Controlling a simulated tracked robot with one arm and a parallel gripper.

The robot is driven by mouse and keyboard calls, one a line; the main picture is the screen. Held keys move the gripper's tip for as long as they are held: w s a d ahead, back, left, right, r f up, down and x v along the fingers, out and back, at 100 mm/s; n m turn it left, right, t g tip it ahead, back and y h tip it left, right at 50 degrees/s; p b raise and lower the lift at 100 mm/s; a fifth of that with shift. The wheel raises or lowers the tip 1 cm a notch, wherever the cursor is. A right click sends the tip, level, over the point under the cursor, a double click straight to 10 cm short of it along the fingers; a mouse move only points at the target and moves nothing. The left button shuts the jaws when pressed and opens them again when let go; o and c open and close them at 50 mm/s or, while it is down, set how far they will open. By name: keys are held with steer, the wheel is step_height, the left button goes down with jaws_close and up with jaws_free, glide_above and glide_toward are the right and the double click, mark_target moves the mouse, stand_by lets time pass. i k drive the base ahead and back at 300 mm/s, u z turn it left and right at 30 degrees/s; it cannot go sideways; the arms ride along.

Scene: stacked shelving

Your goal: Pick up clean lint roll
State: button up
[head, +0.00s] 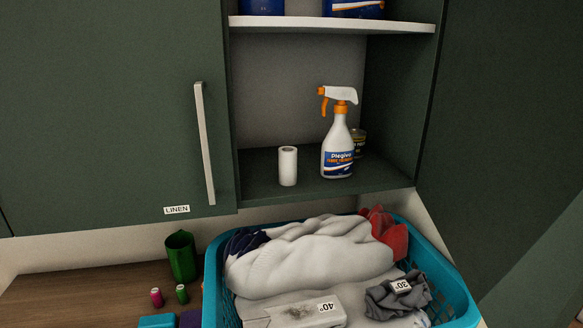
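A white lint roll (288,166) stands upright on the lower shelf (260,193) of the open green cupboard bay, near its front edge. It is a plain white cylinder with a dark hole in its top. A spray bottle stands to its right, with a gap between them. My gripper is not in view.
The spray bottle (338,140) has an orange and white trigger head; a small jar (359,142) is partly hidden behind it. A teal laundry basket (213,280) full of clothes sits below. A closed door (110,100) labelled LINEN is at left. A green mug (181,257) stands on the wooden counter (75,298).

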mark_target(287, 154)
steer(key=z, duration=0.05)
steer(key=i, duration=1)
steer(key=u, duration=0.1)
